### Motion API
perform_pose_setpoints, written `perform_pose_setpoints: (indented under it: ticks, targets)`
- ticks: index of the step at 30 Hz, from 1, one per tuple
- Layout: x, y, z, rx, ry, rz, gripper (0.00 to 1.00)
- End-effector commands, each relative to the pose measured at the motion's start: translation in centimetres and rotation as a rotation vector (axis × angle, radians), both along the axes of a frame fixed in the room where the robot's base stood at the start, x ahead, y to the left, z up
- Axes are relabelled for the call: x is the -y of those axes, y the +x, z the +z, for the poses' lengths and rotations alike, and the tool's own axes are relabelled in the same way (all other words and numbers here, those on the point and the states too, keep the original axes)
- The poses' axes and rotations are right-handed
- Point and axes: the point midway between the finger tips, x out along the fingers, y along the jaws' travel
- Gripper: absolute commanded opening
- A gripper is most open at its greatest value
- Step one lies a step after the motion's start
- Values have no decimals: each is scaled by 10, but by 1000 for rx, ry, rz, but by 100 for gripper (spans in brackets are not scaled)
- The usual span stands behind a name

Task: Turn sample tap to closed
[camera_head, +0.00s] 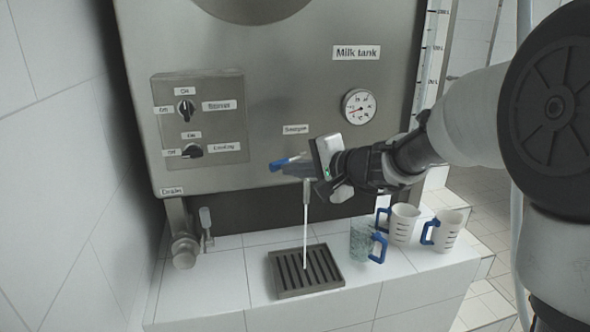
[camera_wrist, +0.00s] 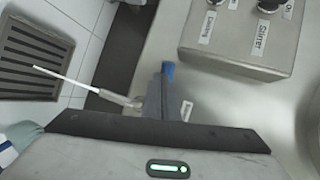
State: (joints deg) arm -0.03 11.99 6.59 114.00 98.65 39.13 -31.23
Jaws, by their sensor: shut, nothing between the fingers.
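A clear jug (camera_head: 361,242) with a blue handle stands right of the grate, with two white jugs (camera_head: 403,224) (camera_head: 446,230) behind it. A switch box (camera_head: 198,120) is on the tank at left, a gauge (camera_head: 359,106) at right. The tiled ledge left of the grate is mostly clear.

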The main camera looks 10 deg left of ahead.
Motion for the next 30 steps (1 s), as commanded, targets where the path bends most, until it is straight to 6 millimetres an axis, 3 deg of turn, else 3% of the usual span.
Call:
perform_pose_setpoints:
  ticks: [17, 30]
  targets:
    - [-8, 1, -3, 2, 0, -90, 0]
    - [-29, 9, -4, 3, 0, -273, 0]
